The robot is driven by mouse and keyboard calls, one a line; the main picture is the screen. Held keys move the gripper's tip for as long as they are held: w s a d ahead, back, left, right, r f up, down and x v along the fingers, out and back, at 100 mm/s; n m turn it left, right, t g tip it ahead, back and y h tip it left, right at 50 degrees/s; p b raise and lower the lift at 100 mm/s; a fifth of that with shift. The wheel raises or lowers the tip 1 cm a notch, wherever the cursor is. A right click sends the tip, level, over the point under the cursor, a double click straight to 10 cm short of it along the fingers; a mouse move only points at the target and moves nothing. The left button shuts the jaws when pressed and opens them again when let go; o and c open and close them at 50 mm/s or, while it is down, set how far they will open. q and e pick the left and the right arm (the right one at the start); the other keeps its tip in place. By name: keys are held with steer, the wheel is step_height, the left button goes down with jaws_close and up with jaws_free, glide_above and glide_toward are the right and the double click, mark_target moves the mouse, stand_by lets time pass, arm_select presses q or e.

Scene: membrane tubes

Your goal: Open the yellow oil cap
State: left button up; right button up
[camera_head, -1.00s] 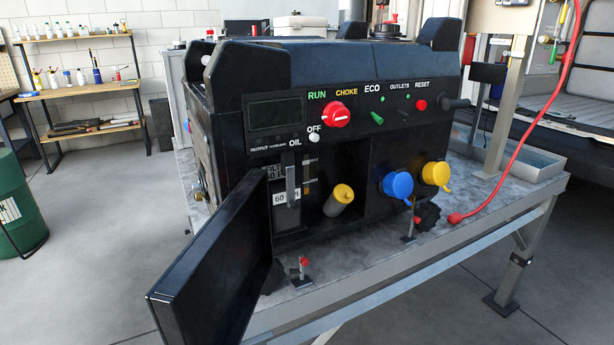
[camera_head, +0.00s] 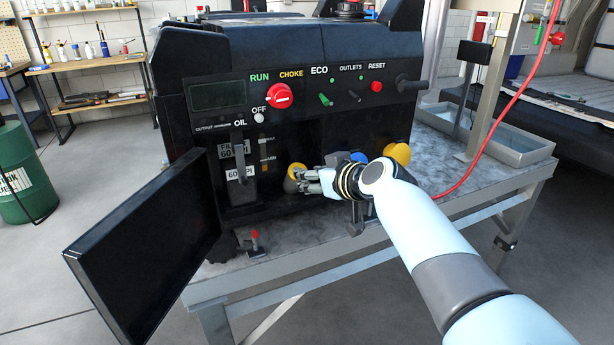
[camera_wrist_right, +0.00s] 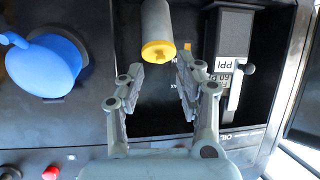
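The yellow oil cap (camera_head: 291,178) is at the end of a short pale cylinder in the open lower recess of the black generator (camera_head: 290,65). In the right wrist view, the yellow end of the oil cap (camera_wrist_right: 158,52) faces my gripper. My right gripper (camera_head: 307,180) is at the cap and partly hides it in the head view. In the wrist view, the right gripper (camera_wrist_right: 160,72) is open, with one finger on each side of the cap's end and visible gaps between. My left gripper is not in view.
A blue outlet cover (camera_wrist_right: 50,65) is beside the gripper, and a yellow outlet cover (camera_head: 398,153) is farther right. The black panel door (camera_head: 150,250) stands open at left. A red-topped lever (camera_head: 254,238) stands on the table in front. A red cable (camera_head: 490,135) hangs at right.

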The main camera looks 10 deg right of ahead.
steer(key=shift+x, duration=1.2)
jaws_close()
